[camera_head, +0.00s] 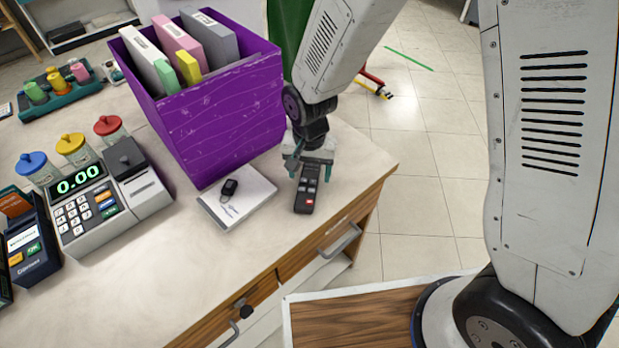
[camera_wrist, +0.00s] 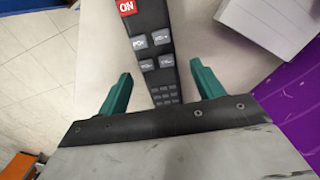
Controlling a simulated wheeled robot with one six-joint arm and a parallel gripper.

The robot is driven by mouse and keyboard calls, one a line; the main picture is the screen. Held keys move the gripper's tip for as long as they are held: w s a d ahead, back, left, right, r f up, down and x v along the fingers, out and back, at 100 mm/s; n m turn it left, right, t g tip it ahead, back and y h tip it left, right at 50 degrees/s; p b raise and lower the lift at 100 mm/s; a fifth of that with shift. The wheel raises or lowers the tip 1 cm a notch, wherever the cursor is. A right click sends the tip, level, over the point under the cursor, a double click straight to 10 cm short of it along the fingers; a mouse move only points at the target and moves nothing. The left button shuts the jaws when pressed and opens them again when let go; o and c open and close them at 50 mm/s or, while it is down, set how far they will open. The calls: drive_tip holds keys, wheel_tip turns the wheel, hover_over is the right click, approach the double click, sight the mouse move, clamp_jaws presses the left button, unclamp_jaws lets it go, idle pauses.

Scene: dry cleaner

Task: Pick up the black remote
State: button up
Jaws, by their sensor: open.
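The black remote (camera_head: 305,196) lies on the counter near its right front edge, with a red button and grey buttons. In the wrist view the remote (camera_wrist: 150,45) runs from the top edge down between the two teal fingers. My gripper (camera_head: 308,168) is open above the remote, pointing down, with one finger on each side of it. The fingers (camera_wrist: 158,85) show a gap on both sides of the remote. The far end of the remote is partly hidden by my gripper in the head view.
A white notepad (camera_head: 252,203) with a black key fob (camera_head: 229,188) lies left of the remote. A purple box (camera_head: 215,125) of binders stands behind it. A cash register (camera_head: 85,212) and colored-lid jars stand further left. The counter edge drops to the floor at right.

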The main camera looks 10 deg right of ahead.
drive_tip(key=shift+f, duration=0.4)
drive_tip(key=c, duration=1.2)
drive_tip(key=shift+o, duration=0.2)
drive_tip(key=shift+r, duration=0.2)
